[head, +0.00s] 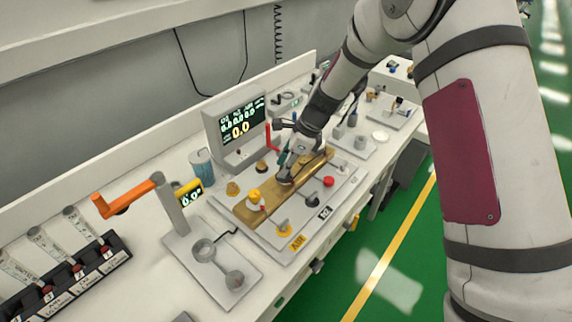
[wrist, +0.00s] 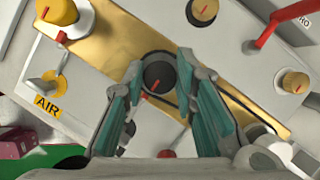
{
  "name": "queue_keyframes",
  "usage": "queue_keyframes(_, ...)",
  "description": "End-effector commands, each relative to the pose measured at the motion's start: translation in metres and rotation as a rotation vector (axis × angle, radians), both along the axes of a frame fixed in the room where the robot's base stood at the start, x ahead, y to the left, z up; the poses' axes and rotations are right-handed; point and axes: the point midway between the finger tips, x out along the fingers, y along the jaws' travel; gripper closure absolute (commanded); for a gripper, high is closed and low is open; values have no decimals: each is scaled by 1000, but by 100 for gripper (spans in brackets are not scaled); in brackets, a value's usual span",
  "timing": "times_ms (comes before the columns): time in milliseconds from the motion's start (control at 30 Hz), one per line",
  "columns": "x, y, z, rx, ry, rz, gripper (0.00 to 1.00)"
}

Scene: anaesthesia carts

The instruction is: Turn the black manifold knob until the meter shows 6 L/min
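The black manifold knob (wrist: 160,75) sits on a brass bar (wrist: 112,45) in the wrist view, its red pointer mark slanting to lower left. My gripper (wrist: 160,66) is over it, its two teal-padded fingers spread on either side of the knob. A narrow gap seems to show on both sides; contact is not clear. In the head view my gripper (head: 286,181) is down at the brass manifold (head: 245,214) and hides the knob. The meter screen (head: 238,126) behind the panel shows a large yellow 0.0 with smaller zero readings above.
A yellow knob (wrist: 57,12) and another gold knob (wrist: 202,10) flank the black one. A red lever (wrist: 272,28) stands at upper right. A small yellow-framed display (head: 190,194) and an orange handle (head: 125,197) stand to the left in the head view.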

Motion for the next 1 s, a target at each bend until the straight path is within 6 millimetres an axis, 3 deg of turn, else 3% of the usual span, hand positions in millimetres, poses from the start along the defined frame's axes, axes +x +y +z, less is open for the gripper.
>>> queue_keyframes(467, 2, 0, -2, 1, 0, 133, 100)
queue_keyframes(1000, 4, 1, -2, 0, 0, 623, 100)
